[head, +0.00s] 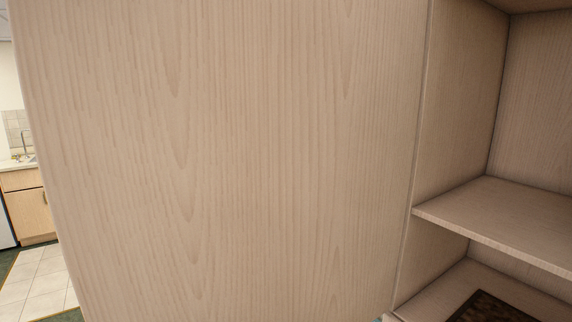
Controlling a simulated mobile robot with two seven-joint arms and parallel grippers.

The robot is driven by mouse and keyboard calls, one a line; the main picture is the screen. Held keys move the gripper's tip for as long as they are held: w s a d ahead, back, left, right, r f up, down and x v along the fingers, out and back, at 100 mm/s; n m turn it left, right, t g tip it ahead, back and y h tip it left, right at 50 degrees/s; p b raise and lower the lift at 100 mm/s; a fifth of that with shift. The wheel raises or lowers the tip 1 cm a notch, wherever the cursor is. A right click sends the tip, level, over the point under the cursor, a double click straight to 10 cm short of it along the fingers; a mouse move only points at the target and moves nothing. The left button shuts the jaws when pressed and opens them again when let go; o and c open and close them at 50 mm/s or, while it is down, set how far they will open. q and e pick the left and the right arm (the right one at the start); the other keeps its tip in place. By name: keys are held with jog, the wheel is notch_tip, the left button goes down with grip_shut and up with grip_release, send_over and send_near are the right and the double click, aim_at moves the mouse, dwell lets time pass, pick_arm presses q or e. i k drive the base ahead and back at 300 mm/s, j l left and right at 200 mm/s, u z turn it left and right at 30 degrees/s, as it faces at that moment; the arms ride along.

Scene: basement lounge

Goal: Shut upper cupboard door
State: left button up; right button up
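The upper cupboard door (225,150) stands open and fills most of the head view with its pale wood-grain face. Its right edge meets the cupboard's side wall (462,85), and its free edge is at the left. To the right the cupboard's inside is exposed, with a bare shelf (510,215) across it. Neither of my grippers is in view. Anything behind the door is hidden.
A dark item (492,308) lies at the cupboard's bottom, cut off by the frame. Far left, past the door's edge, are a lower cabinet (32,212) with a sink tap (24,145) above and a light tiled floor (42,280).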

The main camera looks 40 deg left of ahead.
aim_at(198, 160)
jog(key=k+j, duration=0.25)
jog(key=k, duration=0.2)
jog(key=k+j+u, duration=0.15)
jog(key=k, duration=0.25)
jog(key=i+j+z, duration=0.1)
jog(key=j+z, duration=0.15)
jog(key=j, duration=0.85)
jog(key=i+j+z, duration=0.2)
jog(key=j, duration=0.3)
jog(key=j+z, duration=0.25)
jog(key=j, duration=0.25)
jog(key=j+z, duration=0.45)
jog(key=j, duration=0.3)
jog(key=k+j+z, duration=0.1)
jog(key=j+z, duration=0.25)
jog(key=k+j+z, duration=0.1)
jog(key=z, duration=0.25)
jog(key=j, duration=0.1)
